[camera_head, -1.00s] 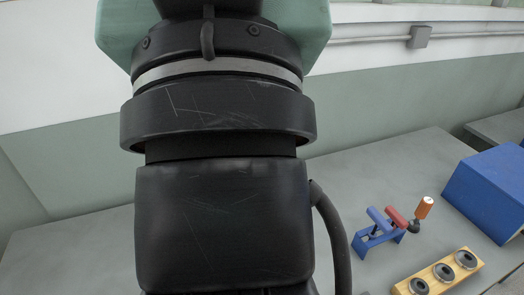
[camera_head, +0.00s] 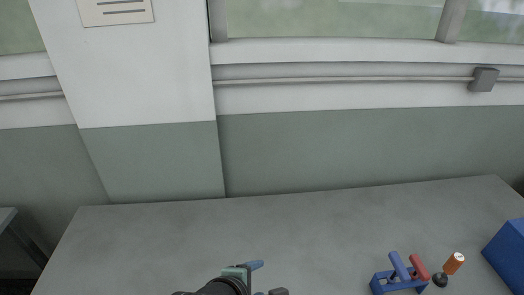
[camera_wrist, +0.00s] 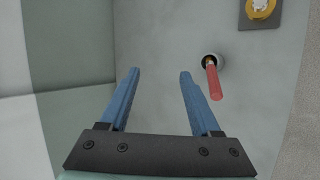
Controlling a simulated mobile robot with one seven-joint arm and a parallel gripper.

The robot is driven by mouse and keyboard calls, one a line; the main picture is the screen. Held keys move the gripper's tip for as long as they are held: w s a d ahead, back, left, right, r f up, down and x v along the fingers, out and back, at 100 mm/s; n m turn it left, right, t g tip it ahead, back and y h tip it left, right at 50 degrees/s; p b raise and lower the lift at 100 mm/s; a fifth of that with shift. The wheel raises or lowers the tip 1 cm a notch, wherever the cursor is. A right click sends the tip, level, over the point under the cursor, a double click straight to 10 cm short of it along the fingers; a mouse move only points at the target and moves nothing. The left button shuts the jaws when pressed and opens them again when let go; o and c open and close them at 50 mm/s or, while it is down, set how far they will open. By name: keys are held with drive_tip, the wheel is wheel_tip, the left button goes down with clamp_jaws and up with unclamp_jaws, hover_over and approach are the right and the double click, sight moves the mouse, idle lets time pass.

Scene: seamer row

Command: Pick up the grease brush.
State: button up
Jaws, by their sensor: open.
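In the wrist view a red-handled tool with a brassy collar (camera_wrist: 213,80), which looks like the grease brush, leans out of a small round grey cup (camera_wrist: 223,60). Its lower end is hidden in the cup. My gripper (camera_wrist: 160,73) is open, with two blue fingers apart and nothing between them. The brush is to the right of the right finger and not touching it. In the head view my gripper (camera_head: 260,279) shows only partly at the bottom edge. I cannot make out the brush and cup there.
A grey plate (camera_wrist: 246,22) with a yellow round thing is near the cup. In the head view a blue rack (camera_head: 384,286) with blue and red handles, an orange-handled tool (camera_head: 455,262) and a blue box (camera_head: 508,255) stand at right. The table's left is clear.

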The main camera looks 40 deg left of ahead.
drive_tip(key=s+f+n+g+h, duration=0.2)
drive_tip(key=s+f+n, duration=0.35)
drive_tip(key=s, duration=0.25)
drive_tip(key=shift+m, duration=0.35)
drive_tip(key=x, duration=0.2)
drive_tip(key=p+x, duration=0.1)
drive_tip(key=x, duration=0.4)
drive_tip(key=shift+s+d+f, duration=0.15)
drive_tip(key=shift+d+f, duration=0.1)
drive_tip(key=shift+f, duration=0.25)
drive_tip(key=shift+p+x, duration=0.9)
drive_tip(key=shift+x, duration=2)
drive_tip(key=shift+s+d, duration=0.1)
clamp_jaws()
